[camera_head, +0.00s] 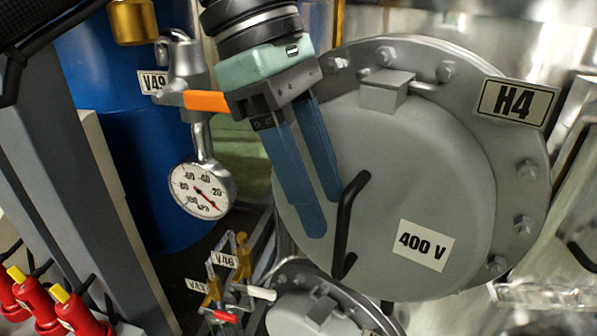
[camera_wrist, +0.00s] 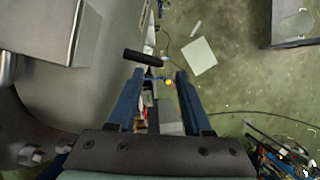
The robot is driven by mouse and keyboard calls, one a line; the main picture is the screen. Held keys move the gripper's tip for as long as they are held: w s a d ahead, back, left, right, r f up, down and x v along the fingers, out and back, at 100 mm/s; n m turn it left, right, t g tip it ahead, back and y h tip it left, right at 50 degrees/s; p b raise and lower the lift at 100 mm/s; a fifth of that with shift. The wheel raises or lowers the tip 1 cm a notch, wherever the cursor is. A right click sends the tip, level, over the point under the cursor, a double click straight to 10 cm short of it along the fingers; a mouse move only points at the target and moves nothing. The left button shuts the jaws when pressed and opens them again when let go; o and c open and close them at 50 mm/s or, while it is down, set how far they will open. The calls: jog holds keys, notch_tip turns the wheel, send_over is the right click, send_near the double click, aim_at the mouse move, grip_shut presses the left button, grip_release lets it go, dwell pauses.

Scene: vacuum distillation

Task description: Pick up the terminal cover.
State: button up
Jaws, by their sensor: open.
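The terminal cover (camera_head: 430,165) is a large round grey lid with a "400 V" label, a block near its top and a black bar handle (camera_head: 344,225). It sits on a bolted flange marked "H4" (camera_head: 517,102). My gripper (camera_head: 322,212) is open and empty, with its two blue fingers pointing down just left of the handle in the head view. In the wrist view, the handle (camera_wrist: 143,57) shows just beyond the fingertips (camera_wrist: 160,75), toward the left finger. The handle does not look to be between the fingers. The cover (camera_wrist: 105,45) fills the left there.
A pressure gauge (camera_head: 201,189) and valve V49 with an orange lever (camera_head: 207,101) stand left of my gripper. A smaller bolted grey cover (camera_head: 310,315) and small valves (camera_head: 242,256) lie below. A blue drum (camera_head: 125,130) stands behind.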

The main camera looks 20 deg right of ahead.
aim_at(336, 276)
jog(key=p+x, duration=0.1)
jog(key=x, duration=0.1)
jog(key=p+x, duration=0.1)
jog(key=x, duration=0.1)
jog(key=shift+s+d, duration=0.15)
jog(key=shift+d, duration=0.1)
jog(key=shift+d+f, duration=0.1)
jog(key=shift+f, duration=0.4)
grip_shut()
jog(key=shift+r, duration=0.15)
dwell(0.6)
